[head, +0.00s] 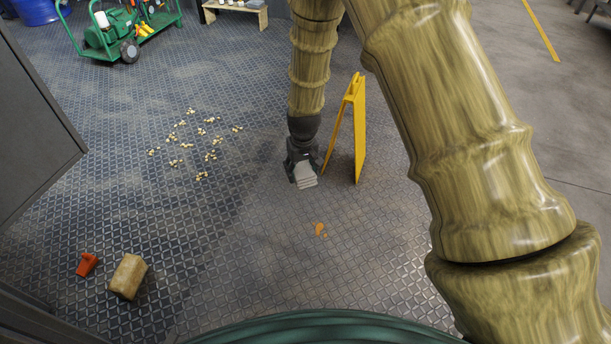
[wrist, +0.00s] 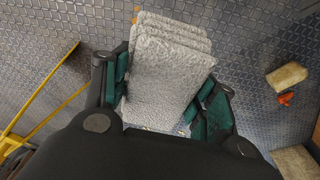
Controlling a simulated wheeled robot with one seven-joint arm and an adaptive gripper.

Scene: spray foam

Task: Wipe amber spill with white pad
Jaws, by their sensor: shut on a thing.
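My gripper (head: 303,172) hangs fingers-down over the patterned metal floor, next to the yellow floor sign. It is shut on the white pad (head: 305,181), which sticks out below the fingers. In the wrist view the pad (wrist: 165,70) is a folded, rough, greyish-white cloth in several layers between the dark fingers with green inner faces. The amber spill (head: 319,230) is a small orange patch with small drops on the floor, in front of the pad and apart from it. A bit of orange (wrist: 136,8) shows at the top of the wrist view, beyond the pad.
A yellow folding floor sign (head: 357,130) stands close on the right of my gripper. Pale crumbs (head: 190,140) are scattered to the left. A tan block (head: 128,277) and a red-orange object (head: 87,264) lie at lower left. A green cart (head: 110,35) stands far back left.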

